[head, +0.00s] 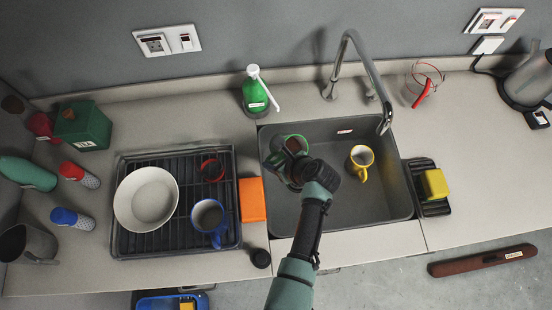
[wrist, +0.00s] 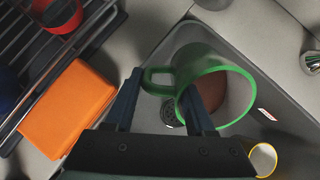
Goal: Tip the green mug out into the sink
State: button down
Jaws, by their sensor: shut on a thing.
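The green mug (head: 277,165) is in my gripper (head: 298,172), held over the left part of the grey sink (head: 341,208). In the wrist view the mug (wrist: 208,62) shows its green rim, its handle toward the left, and something brown inside. The gripper fingers (wrist: 162,102) are shut on the mug; one shows by the handle and the other overlaps the mouth. The mug looks tilted. No falling liquid shows. The exact grip point is partly hidden by my gripper in the head view.
The tap (head: 352,45) arches over the back. An orange block (head: 252,200) and a dish rack (head: 128,245) lie left; a yellow sponge (head: 436,183) lies right. A green bottle (head: 254,96) stands behind.

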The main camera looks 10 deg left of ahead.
jog(key=shift+w+f+t+y+b, duration=0.1)
jog(key=shift+f+t+y+b, duration=0.3)
jog(key=shift+b, duration=1.05)
jog(key=shift+d+r+t+y+b, duration=0.1)
jog(key=shift+r+t+y+b, duration=0.25)
jog(key=shift+b, duration=0.75)
jog(key=shift+r+y, duration=0.1)
jog(key=shift+y, duration=0.15)
jog(key=shift+t, duration=0.35)
jog(key=shift+d+f+t+y+b, duration=0.1)
jog(key=shift+f+t+y+b, duration=0.25)
jog(key=shift+b, duration=0.65)
jog(key=shift+f+t+y+b, duration=0.15)
jog(key=shift+y+b, duration=0.4)
jog(key=shift+b, duration=0.4)
jog(key=shift+s+d+r+t+y+b, duration=0.25)
jog(key=shift+t+y+b, duration=0.35)
jog(key=shift+b, duration=0.6)
jog(key=shift+s+d+r+t+y+b, duration=0.1)
jog(key=shift+r+t+y+b, duration=0.35)
jog(key=shift+b, duration=0.75)
jog(key=shift+s+d+r+t+y+b, duration=0.1)
jog(key=shift+s+r+t+y+b, duration=0.1)
jog(key=shift+t+y+b, duration=0.75)
jog(key=shift+a+r+g+h+p, duration=0.1)
jog(key=shift+r+g+h+p, duration=0.15)
jog(key=shift+g+p, duration=0.35)
jog(key=shift+w+p, duration=0.1)
jog(key=shift+p, duration=0.3)
